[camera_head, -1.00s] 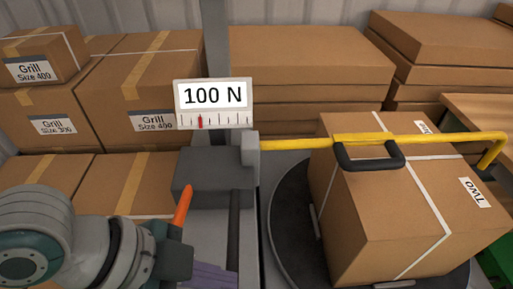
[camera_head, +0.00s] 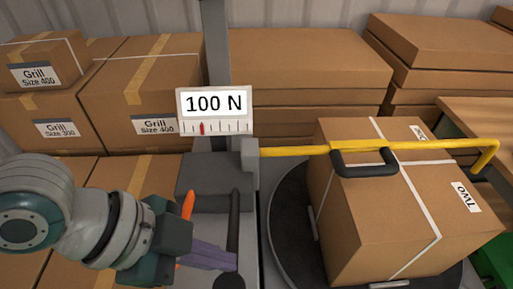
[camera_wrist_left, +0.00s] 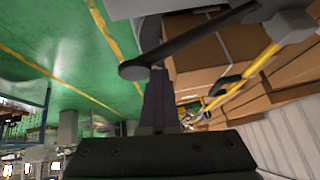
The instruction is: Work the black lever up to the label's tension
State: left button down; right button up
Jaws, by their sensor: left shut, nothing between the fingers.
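The black lever (camera_head: 234,230) hangs below the grey block in the head view, its round knob at the bottom edge. In the left wrist view the lever (camera_wrist_left: 190,40) crosses the upper middle, its knob just above the fingertips. My left gripper (camera_head: 234,262) has its purple fingers together and empty, with the tips beside the lower lever in the head view. The closed fingers (camera_wrist_left: 157,75) also show in the left wrist view; whether they touch the lever is unclear. The label (camera_head: 214,104) reads 100 N, and a red pointer (camera_head: 201,128) stands left of middle on its scale.
An orange handle (camera_head: 187,206) stands left of the lever, partly behind my gripper. A yellow bar (camera_head: 290,151) with a black handle (camera_head: 366,168) crosses above a strapped box (camera_head: 370,225) on a dark turntable (camera_head: 290,235). Stacked cartons (camera_head: 115,90) fill the back left.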

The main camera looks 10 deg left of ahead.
pick_arm(q)
jog(key=shift+d+r+p, duration=0.1)
jog(key=shift+r+p, duration=0.4)
jog(key=shift+r, duration=0.35)
jog(key=shift+w+r, duration=0.2)
jog(key=shift+r, duration=0.1)
jog(key=shift+r, duration=0.1)
jog(key=r+p, duration=0.1)
jog(key=w+r+p, duration=0.1)
jog(key=r, duration=0.1)
jog(key=w+a+r+p, duration=0.1)
jog(key=shift+r, duration=0.25)
